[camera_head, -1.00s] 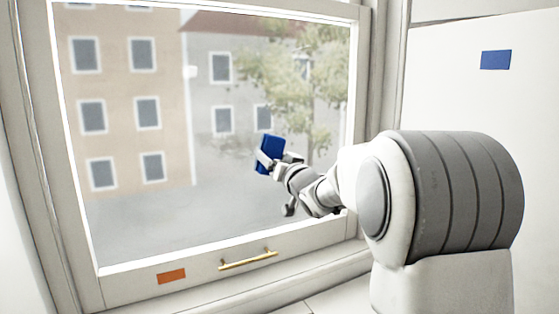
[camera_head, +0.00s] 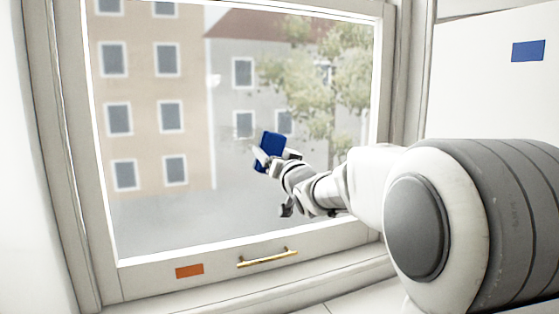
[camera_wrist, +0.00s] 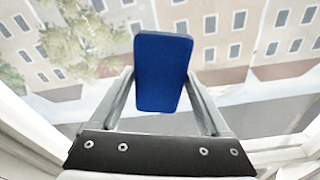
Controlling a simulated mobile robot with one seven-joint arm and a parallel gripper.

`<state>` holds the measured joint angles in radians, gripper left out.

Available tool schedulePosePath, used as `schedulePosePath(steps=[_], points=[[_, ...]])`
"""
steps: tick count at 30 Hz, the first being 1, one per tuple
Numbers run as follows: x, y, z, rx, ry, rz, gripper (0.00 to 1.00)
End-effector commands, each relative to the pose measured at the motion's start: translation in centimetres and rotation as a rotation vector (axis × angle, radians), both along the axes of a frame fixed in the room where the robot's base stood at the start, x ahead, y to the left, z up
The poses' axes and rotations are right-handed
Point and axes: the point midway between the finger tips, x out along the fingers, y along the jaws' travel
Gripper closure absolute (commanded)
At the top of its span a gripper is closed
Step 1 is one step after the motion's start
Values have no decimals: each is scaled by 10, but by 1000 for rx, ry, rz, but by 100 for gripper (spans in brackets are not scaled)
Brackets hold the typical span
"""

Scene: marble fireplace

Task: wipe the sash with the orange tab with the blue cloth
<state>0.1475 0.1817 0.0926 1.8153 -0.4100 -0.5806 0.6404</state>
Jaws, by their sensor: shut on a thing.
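The sash (camera_head: 150,277) is a white window frame around a large pane (camera_head: 190,215), with an orange tab (camera_head: 189,270) on its bottom rail. I cannot tell whether the cloth touches the glass.
A brass handle (camera_head: 267,257) sticks out of the bottom rail, right of the orange tab. A white panel with a blue tab (camera_head: 528,51) stands at the right. A white sill (camera_head: 330,290) runs below the window. Buildings and a tree show outside.

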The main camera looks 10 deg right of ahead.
Motion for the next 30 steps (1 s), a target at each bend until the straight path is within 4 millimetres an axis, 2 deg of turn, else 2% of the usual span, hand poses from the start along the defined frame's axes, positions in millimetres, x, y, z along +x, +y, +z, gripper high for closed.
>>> schedulePosePath(steps=[3,12,21,30], points=[[-1,14,-2,0,-3,5,64],[-3,27,-1,-1,-2,9,64],[-9,52,-3,0,-2,11,64],[-12,63,-3,0,-2,9,64]])
